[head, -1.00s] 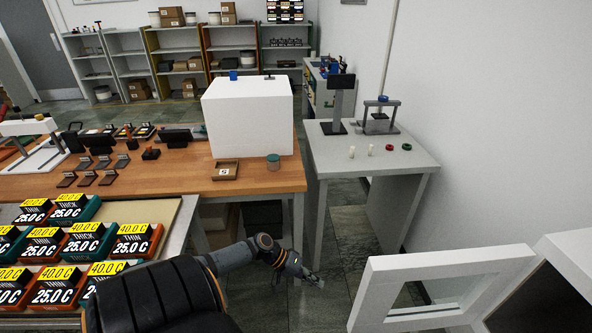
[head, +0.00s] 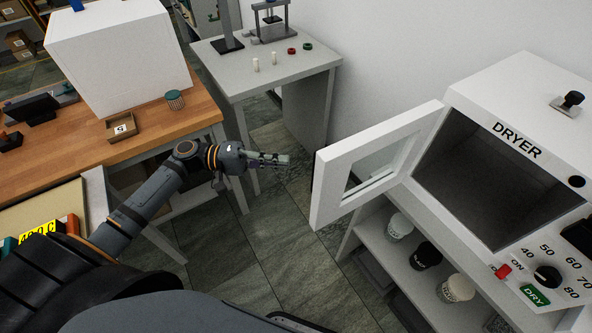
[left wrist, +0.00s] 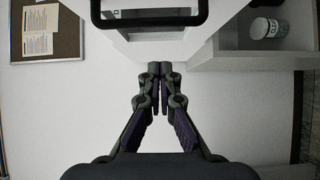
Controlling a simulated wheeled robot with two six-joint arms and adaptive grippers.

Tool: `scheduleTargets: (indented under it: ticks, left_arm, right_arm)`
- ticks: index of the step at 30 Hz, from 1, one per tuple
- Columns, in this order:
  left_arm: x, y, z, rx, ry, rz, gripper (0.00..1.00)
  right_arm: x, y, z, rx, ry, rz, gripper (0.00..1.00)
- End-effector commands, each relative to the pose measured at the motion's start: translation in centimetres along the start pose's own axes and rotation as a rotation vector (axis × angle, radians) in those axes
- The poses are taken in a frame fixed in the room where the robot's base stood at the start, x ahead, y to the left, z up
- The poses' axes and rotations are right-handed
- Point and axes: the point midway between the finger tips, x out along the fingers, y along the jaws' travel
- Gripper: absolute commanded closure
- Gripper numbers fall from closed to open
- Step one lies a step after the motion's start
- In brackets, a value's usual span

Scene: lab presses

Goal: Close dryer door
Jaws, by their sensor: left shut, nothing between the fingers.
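The white dryer (head: 515,125) stands at the right of the head view, its dark chamber open to view. Its door (head: 375,165), a white frame with a window, stands wide open, swung out to the left of the chamber. My left gripper (head: 287,160) is shut and empty, a short way left of the door's free edge and apart from it. In the left wrist view the shut left fingertips (left wrist: 160,68) point at a white surface with a dark handle-like bar (left wrist: 150,20) at the top. My right gripper is not in view.
Cups (head: 425,256) stand on the shelf under the dryer. A red switch (head: 503,271) and a dial (head: 547,276) are on its front. The floor between is clear.

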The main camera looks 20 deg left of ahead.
Motion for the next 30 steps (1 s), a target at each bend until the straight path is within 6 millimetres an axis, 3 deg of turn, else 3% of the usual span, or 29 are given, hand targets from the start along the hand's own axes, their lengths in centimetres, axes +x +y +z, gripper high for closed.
scheduleTargets:
  ticks: [3, 9, 30]
  left_arm:
    - [2.5, 0.4, 0.1, -0.001, 0.001, 0.006, 1.0]
    - [4.2, 0.3, 2.3, -0.003, -0.001, 0.002, 1.0]
    - [5.4, 0.0, 3.6, -0.003, 0.025, -0.001, 1.0]
  right_arm:
    - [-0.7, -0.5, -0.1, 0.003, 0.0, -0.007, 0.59]
    - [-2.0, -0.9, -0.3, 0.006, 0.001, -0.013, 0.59]
    - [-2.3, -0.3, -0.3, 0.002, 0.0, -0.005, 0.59]
